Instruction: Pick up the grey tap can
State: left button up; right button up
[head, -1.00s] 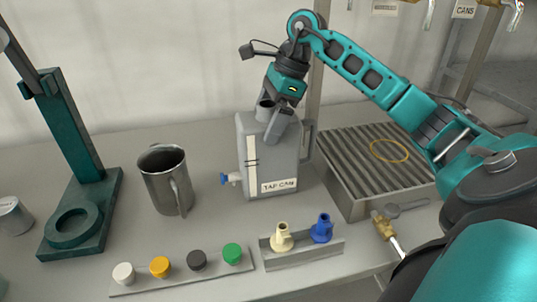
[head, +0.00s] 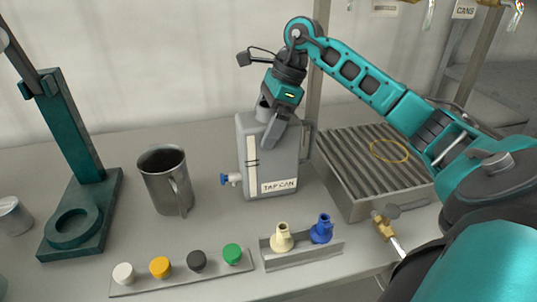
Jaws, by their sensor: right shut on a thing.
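The grey tap can (head: 262,160) stands upright on the bench in the middle of the head view. My right gripper (head: 272,125) reaches down from above to the top of the can. It is shut on the can's top; the exact grip is partly hidden by the fingers. The can's base appears to rest on the bench. My left gripper is not in view.
A metal jug (head: 166,182) stands left of the can, and a ribbed metal box (head: 365,195) close on its right. In front are a strip of coloured caps (head: 185,275) and a rack (head: 300,255) with cream and blue taps. A green stand (head: 75,215) is at left.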

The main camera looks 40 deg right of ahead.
jog(key=shift+c, duration=0.6)
jog(key=shift+r, duration=0.1)
